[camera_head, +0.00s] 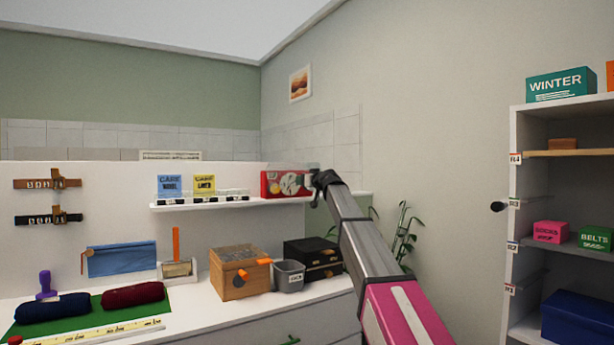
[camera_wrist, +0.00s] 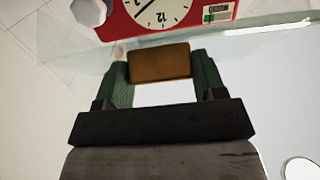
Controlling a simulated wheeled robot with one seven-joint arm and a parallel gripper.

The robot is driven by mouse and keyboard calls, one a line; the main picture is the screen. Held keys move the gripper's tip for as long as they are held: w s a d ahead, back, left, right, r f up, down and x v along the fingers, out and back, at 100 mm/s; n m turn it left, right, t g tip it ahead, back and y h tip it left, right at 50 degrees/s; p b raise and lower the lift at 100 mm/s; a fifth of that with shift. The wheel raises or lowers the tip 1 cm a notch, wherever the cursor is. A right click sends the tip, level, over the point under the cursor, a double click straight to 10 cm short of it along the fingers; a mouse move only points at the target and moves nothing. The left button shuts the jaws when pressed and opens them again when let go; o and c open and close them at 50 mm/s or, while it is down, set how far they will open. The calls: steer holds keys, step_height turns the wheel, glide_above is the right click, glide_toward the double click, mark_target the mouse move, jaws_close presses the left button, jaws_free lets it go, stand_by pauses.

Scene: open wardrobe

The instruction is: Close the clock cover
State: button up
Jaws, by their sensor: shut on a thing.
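The red clock (camera_head: 269,184) with a white dial stands at the right end of the wall shelf. In the wrist view the clock (camera_wrist: 195,15) is upside down at the top, its dial partly cut off. A clear, glass-like panel, seemingly the clock cover (camera_wrist: 75,62), spreads in front of and below it. My gripper (camera_wrist: 160,68) is shut on a brown tab (camera_wrist: 158,62) between its green fingers. The tab overlaps the clear panel and looks like its handle; the joint is not clear. In the head view my gripper (camera_head: 318,182) is at the clock's right side.
The white shelf (camera_head: 225,203) also holds blue and yellow care cards (camera_head: 204,184). Below on the counter stand a wooden box (camera_head: 235,285), a grey bin (camera_head: 289,276) and a black box (camera_head: 312,257). A plant (camera_head: 403,235) is right of my arm; an open wardrobe (camera_head: 515,240) is farther right.

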steer(key=shift+w+a+f+t+y, duration=0.15)
steer(key=shift+f+t+y, duration=0.3)
steer(key=shift+f, duration=0.25)
steer(key=w+a+f, duration=0.2)
steer(key=w+f, duration=0.2)
steer(key=f, duration=0.2)
steer(key=shift+a+f, duration=0.35)
steer(key=shift+f, duration=0.05)
steer(key=o, duration=1.2)
steer(key=shift+w+f, duration=0.1)
steer(key=shift+c, duration=0.2)
steer(key=shift+o, duration=0.6)
